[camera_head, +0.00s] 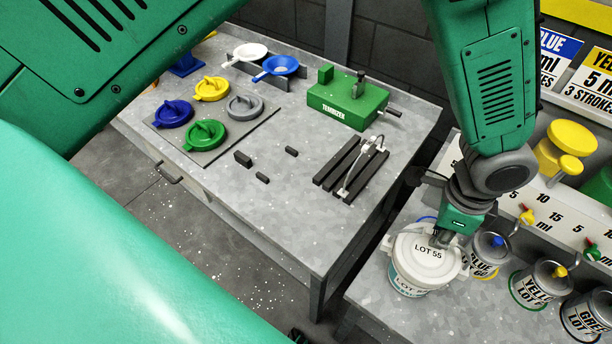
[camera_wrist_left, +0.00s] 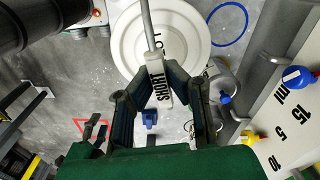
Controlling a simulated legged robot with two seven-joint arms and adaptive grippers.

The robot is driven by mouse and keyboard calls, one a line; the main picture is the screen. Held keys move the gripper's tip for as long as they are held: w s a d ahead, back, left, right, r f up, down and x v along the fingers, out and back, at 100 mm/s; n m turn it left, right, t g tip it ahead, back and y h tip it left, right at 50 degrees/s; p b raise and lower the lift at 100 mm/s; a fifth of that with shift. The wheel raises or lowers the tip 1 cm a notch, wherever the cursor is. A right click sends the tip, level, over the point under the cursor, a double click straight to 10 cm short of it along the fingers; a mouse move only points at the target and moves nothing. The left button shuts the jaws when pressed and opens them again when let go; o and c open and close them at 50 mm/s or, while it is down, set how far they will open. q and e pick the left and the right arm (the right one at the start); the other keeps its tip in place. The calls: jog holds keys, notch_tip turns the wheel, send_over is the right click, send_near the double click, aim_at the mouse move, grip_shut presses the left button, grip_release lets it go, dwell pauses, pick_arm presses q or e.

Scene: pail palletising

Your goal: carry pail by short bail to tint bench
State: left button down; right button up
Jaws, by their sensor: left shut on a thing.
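A white pail (camera_head: 408,278) labelled LOT 55, with its lid on, is at the grey bench (camera_head: 370,288) on the right, near its left end. Whether its base touches the bench top I cannot tell. My left gripper (camera_head: 440,237) is above the lid. In the left wrist view my left gripper (camera_wrist_left: 163,78) is shut on the white grip marked SHORT (camera_wrist_left: 158,90) of the metal bail (camera_wrist_left: 148,25), and the round white lid (camera_wrist_left: 128,45) lies beyond the fingers. My right gripper is not in view.
Labelled cans, one of them a yellow one (camera_head: 535,285), stand right of the pail, before a scale board (camera_head: 510,205) with coloured knobs. A gap separates the benches.

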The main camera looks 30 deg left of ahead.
aim_at(427, 255)
pick_arm(q)
jog(key=shift+s+d+f+b, duration=0.1)
jog(key=shift+s+f+b, duration=0.1)
jog(key=shift+f+b, duration=0.65)
jog(key=shift+s+d+f+b, duration=0.15)
jog(key=shift+f+b, duration=0.4)
jog(key=shift+f, duration=0.6)
jog(key=c, duration=1.6)
grip_release()
jog(key=shift+r, duration=0.1)
jog(key=shift+o, duration=0.2)
jog(key=shift+r, duration=0.1)
jog(key=shift+s+r+p, duration=0.1)
jog(key=shift+r+p, duration=1.35)
jog(key=shift+r, duration=0.1)
jog(key=shift+d+r+p, duration=0.1)
jog(key=shift+r+p, duration=0.3)
jog(key=shift+r, duration=1.05)
jog(key=shift+f, duration=0.15)
